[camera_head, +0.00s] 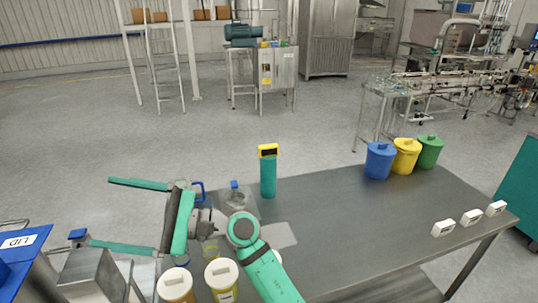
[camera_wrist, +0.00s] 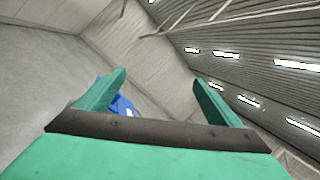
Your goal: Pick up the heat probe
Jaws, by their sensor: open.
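A teal upright device with a yellow-and-black head (camera_head: 268,172), which looks like the heat probe, stands on the grey table (camera_head: 340,225) near its far edge. My gripper (camera_head: 100,212) is open, with its two teal fingers pointing left, away from the device. It is to the left of the device and apart from it. In the wrist view, my gripper (camera_wrist: 158,80) has nothing between its fingers. The device does not show in the wrist view.
Blue (camera_head: 380,161), yellow (camera_head: 406,156) and green (camera_head: 430,152) lidded bins stand at the back right. Three small white blocks (camera_head: 471,217) lie at the right edge. White-lidded jars (camera_head: 221,275) and a blue-topped glass container (camera_head: 236,195) are near my arm. The table's middle right is clear.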

